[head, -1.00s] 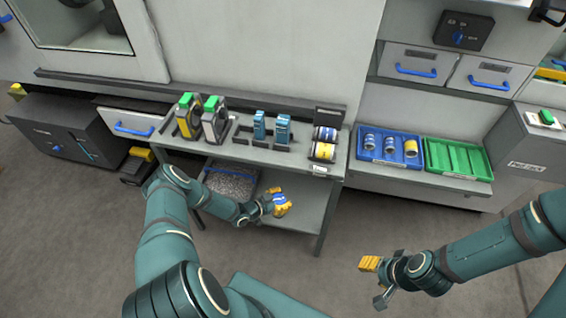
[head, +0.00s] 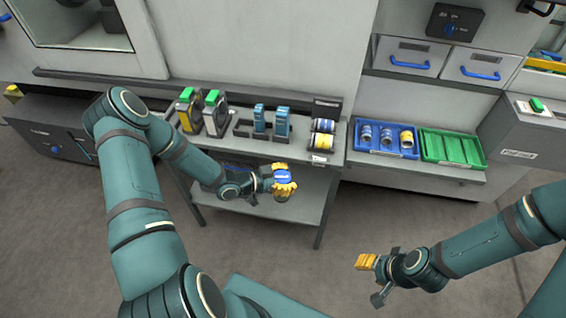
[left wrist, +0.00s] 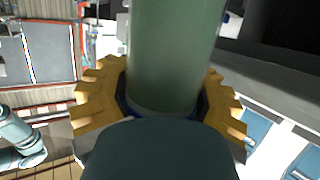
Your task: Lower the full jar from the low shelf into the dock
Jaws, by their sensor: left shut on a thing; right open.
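The jar has a blue top (head: 283,177) and a grey-green body that fills the middle of the left wrist view (left wrist: 172,55). My left gripper (head: 280,186) is shut around it, and its yellow fingers show on both sides of the jar in the left wrist view (left wrist: 160,105). In the head view the jar is upright, in front of the table's front edge and above the low shelf (head: 308,197). My right gripper (head: 372,279) is open and empty over the floor at lower right. I cannot tell which fixture is the dock.
At right are a blue tray (head: 381,157) with several cans and an empty green tray (head: 452,149). Floor is clear between my arms.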

